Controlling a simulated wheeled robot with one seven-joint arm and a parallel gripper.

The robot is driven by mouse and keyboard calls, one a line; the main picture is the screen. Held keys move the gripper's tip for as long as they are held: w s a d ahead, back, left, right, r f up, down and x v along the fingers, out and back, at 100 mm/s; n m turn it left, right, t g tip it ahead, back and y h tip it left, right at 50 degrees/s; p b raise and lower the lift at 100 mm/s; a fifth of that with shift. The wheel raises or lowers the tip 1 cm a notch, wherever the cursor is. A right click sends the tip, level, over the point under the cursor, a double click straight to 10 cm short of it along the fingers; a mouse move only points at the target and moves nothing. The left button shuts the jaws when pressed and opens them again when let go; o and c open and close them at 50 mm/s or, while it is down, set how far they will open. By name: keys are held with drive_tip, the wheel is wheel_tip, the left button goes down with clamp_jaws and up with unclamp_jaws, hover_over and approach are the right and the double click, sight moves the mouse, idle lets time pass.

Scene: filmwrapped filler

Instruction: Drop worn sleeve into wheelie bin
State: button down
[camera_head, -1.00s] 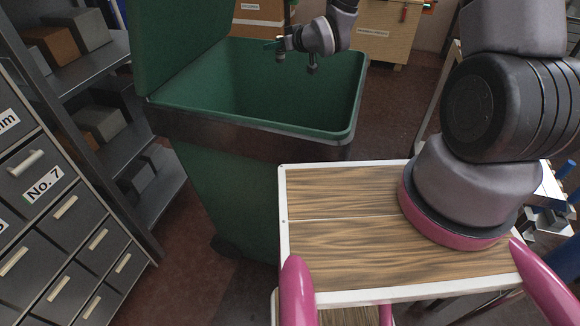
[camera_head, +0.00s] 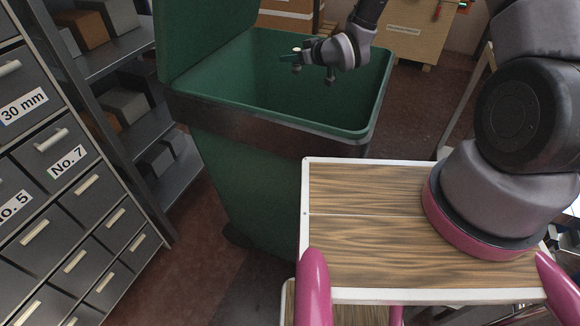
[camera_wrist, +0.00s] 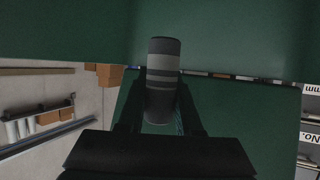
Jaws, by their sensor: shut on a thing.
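The worn sleeve (camera_wrist: 162,75) is a dark grey cylinder with paler bands in the wrist view. My gripper (camera_wrist: 160,98) is shut on it, one finger on each side, and the sleeve's far end sticks out beyond the fingers. In the head view my gripper (camera_head: 312,66) hangs over the opening of the green wheelie bin (camera_head: 240,185), toward its back half. The sleeve cannot be made out clearly there. The bin's lid (camera_head: 200,38) stands open at the left. The bin's inside shows green and its floor is hidden.
Grey drawer cabinets (camera_head: 75,210) and a shelf rack with boxes (camera_head: 125,105) stand left of the bin. Wooden cases (camera_head: 415,35) stand behind it. Red-brown floor (camera_head: 430,110) is open to the bin's right.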

drive_tip(key=c, duration=0.5)
unclamp_jaws()
drive_tip(key=v, duration=1.1)
drive_tip(key=shift+a, duration=0.1)
